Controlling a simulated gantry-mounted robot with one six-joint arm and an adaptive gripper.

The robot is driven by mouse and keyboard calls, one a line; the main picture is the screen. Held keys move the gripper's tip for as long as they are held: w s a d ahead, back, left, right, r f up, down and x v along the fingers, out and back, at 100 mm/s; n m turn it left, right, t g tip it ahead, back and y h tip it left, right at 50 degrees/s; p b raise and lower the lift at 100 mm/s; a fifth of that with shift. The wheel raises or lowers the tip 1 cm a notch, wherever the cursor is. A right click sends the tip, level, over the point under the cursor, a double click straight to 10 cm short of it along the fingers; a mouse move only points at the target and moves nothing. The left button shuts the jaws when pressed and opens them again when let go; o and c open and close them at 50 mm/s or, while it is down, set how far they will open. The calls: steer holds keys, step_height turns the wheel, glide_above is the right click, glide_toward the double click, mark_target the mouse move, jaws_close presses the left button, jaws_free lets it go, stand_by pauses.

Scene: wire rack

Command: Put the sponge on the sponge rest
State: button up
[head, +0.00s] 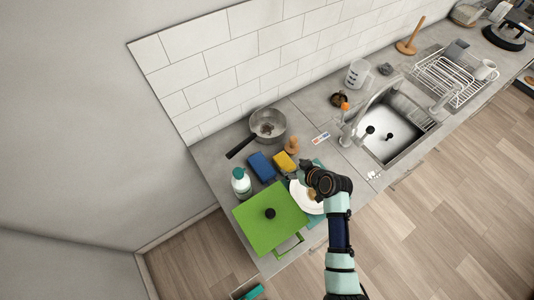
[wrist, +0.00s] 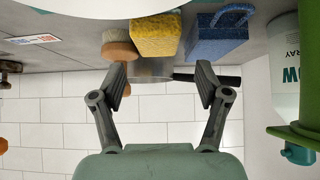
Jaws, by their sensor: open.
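A yellow porous sponge (head: 285,161) lies on the counter, left of my gripper (head: 305,164) in the head view. In the wrist view the yellow sponge (wrist: 155,35) is ahead of my open gripper (wrist: 162,78), apart from the fingers, with nothing between them. A blue sponge-like block (head: 262,167) sits beside the yellow one; in the wrist view the blue block (wrist: 217,38) has a loop of blue on it. I cannot tell for certain which thing is the sponge rest.
A wooden-handled brush (head: 292,146) and a saucepan (head: 268,126) stand close by. The sink (head: 390,135) and wire rack (head: 447,80) are to the right.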

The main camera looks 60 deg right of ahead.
mark_target(286, 163)
steer(key=shift+f, duration=0.1)
steer(key=shift+d+f, duration=0.1)
steer(key=shift+f, duration=0.3)
steer(key=shift+w+d+f, duration=0.2)
steer(key=shift+w+f, duration=0.1)
steer(key=shift+f, duration=0.05)
steer(key=b+x, duration=0.1)
steer(key=x, duration=0.4)
steer(key=shift+w+d+f, duration=0.15)
steer(key=shift+w+d, duration=0.05)
steer(key=shift+w, duration=0.05)
steer(key=shift+c, duration=0.3)
steer(key=c, duration=0.6)
